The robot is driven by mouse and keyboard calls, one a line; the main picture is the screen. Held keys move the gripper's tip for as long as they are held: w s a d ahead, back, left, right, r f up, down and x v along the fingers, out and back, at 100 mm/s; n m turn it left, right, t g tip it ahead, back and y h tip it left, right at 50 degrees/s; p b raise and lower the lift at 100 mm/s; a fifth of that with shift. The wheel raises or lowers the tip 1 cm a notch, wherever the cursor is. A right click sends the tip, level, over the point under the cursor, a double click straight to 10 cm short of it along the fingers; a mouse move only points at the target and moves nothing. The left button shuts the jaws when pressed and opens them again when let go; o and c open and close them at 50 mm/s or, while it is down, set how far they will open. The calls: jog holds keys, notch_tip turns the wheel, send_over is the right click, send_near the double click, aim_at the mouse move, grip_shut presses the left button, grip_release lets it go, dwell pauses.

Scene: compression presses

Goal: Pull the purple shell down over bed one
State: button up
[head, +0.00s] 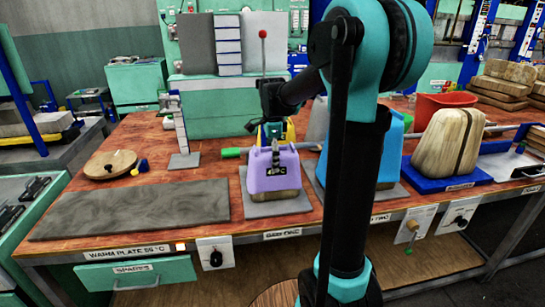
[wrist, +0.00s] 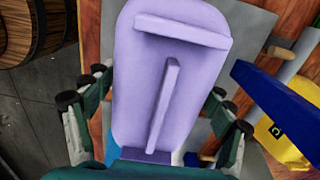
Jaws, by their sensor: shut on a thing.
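The purple shell (head: 262,180) stands at bed one, a grey plate (head: 290,208) at the table's front edge. A brown form shows under the shell's lower edge, so the shell covers most of it. My gripper (head: 272,136) is at the top of the shell, its fingers partly hidden in the head view. In the wrist view the purple shell (wrist: 190,75), with a crossbar and a ridge, fills the middle. My gripper's fingers (wrist: 165,110) lie on either side of it, shut on the shell.
A blue shell (head: 393,150) stands close on the right, partly hidden by my arm. Further right are a tan form on a blue tray (head: 455,183) and a red bin (head: 430,105). A grey warm plate (head: 130,210) lies left, with a round wooden board (head: 110,163) behind it.

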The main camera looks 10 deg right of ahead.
jog(key=shift+f, duration=0.55)
dwell(0.6)
jog(key=o, duration=1.5)
jog(key=shift+r, duration=0.1)
notch_tip(320, 180, up, 12)
jog(key=shift+f, duration=0.1)
